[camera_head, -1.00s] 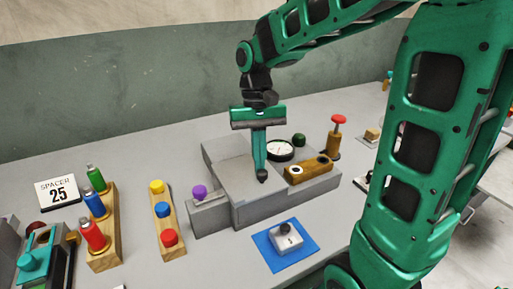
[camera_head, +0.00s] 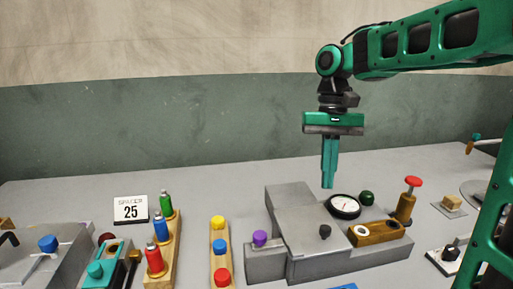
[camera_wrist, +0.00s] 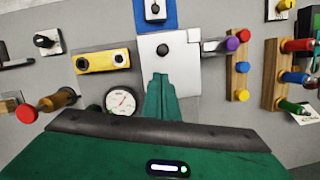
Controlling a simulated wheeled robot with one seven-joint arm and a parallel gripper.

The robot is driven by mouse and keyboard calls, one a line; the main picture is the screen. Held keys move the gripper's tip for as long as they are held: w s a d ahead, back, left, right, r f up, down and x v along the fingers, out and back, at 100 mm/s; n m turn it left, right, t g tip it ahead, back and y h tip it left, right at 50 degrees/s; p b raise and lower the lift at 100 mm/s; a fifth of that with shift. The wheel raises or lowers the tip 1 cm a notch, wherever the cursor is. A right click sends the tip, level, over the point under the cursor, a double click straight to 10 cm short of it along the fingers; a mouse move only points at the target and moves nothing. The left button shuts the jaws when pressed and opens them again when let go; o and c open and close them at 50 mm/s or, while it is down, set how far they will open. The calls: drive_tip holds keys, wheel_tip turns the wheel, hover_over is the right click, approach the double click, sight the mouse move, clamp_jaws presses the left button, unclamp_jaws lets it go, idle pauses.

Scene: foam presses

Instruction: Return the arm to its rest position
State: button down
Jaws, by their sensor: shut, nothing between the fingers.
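My gripper (camera_head: 328,186) is green with a dark band and hangs from my green arm in the head view. Its fingers point down and are shut with nothing between them. It hangs above the back of a grey press block (camera_head: 310,228), apart from it. In the wrist view my gripper (camera_wrist: 162,80) shows its fingers together over the press block (camera_wrist: 168,65). A round white gauge (camera_head: 343,206) sits on the block, just right of and below the fingers.
A purple knob (camera_head: 260,238) stands at the block's left. Wooden racks with coloured pegs (camera_head: 220,252) and bottles (camera_head: 160,228) stand further left, by a "SPACER 25" sign (camera_head: 131,211). A red-topped plunger (camera_head: 411,185) stands at right. The air around my gripper is clear.

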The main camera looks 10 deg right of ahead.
drive_tip(key=s+d+f+m+t, duration=0.1)
drive_tip(key=s+d+f, duration=0.5)
drive_tip(key=s, duration=0.4)
drive_tip(key=s+d+f+m+t, duration=0.1)
drive_tip(key=s+d+f+m, duration=0.1)
drive_tip(key=s+d+f, duration=0.4)
drive_tip(key=s+d, duration=0.1)
drive_tip(key=s, duration=0.4)
drive_tip(key=shift+d+f+t+h, duration=0.3)
drive_tip(key=shift+d+f, duration=0.05)
drive_tip(key=shift+d, duration=0.05)
drive_tip(key=shift+w, duration=0.1)
drive_tip(key=shift+w+f, duration=0.2)
drive_tip(key=shift+w, duration=0.4)
